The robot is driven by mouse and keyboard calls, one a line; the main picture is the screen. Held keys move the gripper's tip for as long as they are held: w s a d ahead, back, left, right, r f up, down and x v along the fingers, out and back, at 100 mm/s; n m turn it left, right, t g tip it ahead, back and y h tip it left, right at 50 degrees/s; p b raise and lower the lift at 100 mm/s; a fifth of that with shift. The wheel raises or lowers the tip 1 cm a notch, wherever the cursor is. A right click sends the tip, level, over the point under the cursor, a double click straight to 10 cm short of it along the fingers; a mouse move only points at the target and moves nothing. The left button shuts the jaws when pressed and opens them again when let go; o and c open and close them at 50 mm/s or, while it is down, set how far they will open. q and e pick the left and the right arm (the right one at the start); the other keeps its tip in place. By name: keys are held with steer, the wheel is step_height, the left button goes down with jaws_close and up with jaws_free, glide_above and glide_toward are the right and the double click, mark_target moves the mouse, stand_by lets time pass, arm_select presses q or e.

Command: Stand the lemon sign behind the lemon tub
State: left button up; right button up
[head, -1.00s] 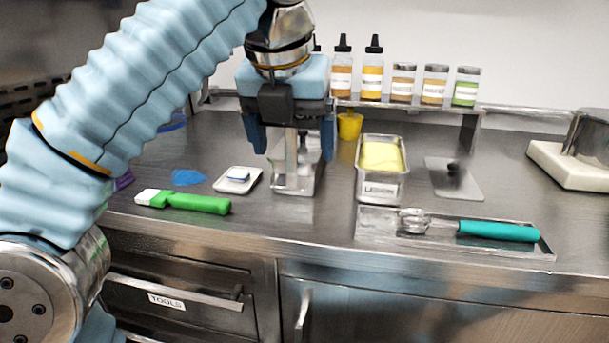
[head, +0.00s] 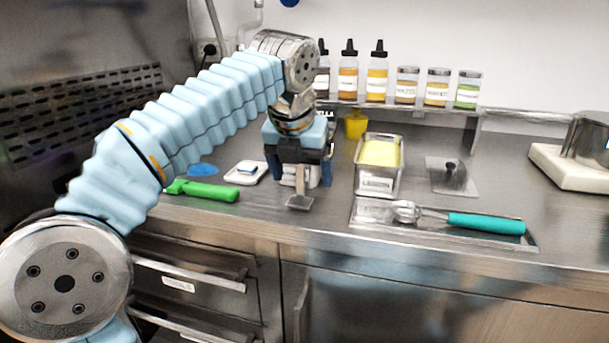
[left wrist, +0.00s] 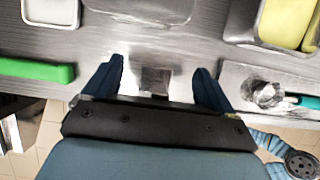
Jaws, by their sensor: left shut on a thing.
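The lemon tub (head: 377,184) is a steel pan of yellow ice cream with a label on its front. Its corner also shows at the top right of the left wrist view (left wrist: 240,24). My left gripper (head: 299,178) points down, left of the lemon tub and near the counter's front. It is shut on a small stand with a flat metal foot (head: 299,202), apparently the lemon sign. The foot also shows between the fingers in the left wrist view (left wrist: 155,80). The sign's face and lettering are hidden. My right gripper is out of view.
A steel tray (head: 440,224) with a teal-handled scoop (head: 486,223) lies in front of the lemon tub. A yellow cup (head: 355,125) and a bottle shelf (head: 425,107) stand behind it. A green-handled tool (head: 205,191) and white dish (head: 246,172) lie left. Another tub is mostly hidden behind my gripper.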

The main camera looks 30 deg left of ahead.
arm_select(q)
steer(key=shift+w+a+f, duration=0.1)
steer(key=shift+w+f, duration=0.1)
steer(key=shift+w, duration=0.05)
steer(key=shift+f, duration=0.25)
steer(key=o, duration=1)
steer(key=shift+c, duration=0.2)
steer(key=shift+r, duration=0.15)
